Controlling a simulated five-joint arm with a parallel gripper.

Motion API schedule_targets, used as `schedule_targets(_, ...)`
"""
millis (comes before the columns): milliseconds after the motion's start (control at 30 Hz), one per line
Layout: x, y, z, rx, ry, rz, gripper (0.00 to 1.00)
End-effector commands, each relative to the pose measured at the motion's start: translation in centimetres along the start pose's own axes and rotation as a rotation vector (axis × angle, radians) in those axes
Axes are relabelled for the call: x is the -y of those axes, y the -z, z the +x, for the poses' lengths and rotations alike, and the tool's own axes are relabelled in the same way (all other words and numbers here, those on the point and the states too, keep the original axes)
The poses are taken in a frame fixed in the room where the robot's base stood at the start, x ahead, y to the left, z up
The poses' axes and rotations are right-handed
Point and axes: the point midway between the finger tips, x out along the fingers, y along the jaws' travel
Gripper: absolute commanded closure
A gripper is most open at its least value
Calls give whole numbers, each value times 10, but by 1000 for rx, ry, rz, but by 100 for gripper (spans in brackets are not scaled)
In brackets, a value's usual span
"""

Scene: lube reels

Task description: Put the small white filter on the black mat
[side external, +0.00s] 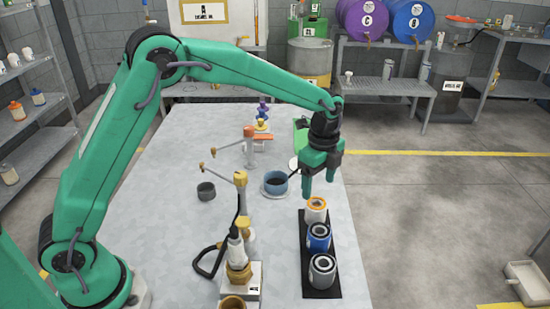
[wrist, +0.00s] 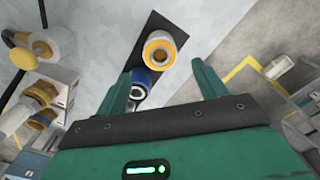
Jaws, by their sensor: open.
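A small white filter with an orange top rim (side external: 316,212) stands upright at the far end of the black mat (side external: 322,292). In the wrist view the white filter (wrist: 160,48) is between and beyond my fingertips, with bare mat (wrist: 152,24) beyond it. My gripper (side external: 320,190) points down just above this filter, open and holding nothing. The wrist view shows its fingers (wrist: 161,75) spread apart, with nothing between them. A blue filter (side external: 319,237) and a grey-white filter (side external: 322,270) stand in a row nearer on the mat.
A blue bowl-like cup (side external: 275,183) stands left of my gripper. A small dark cup (side external: 206,191) is farther left. A grease pump with a gold and white body (side external: 238,255) stands left of the mat.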

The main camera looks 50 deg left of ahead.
Motion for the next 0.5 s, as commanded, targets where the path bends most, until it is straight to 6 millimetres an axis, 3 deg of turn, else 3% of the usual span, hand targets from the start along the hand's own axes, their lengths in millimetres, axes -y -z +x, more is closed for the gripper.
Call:
schedule_targets(200, 0, 0, -31, -1, 2, 0, 29)
schedule_targets(500, 0, 0, -45, 0, 0, 0, 29)
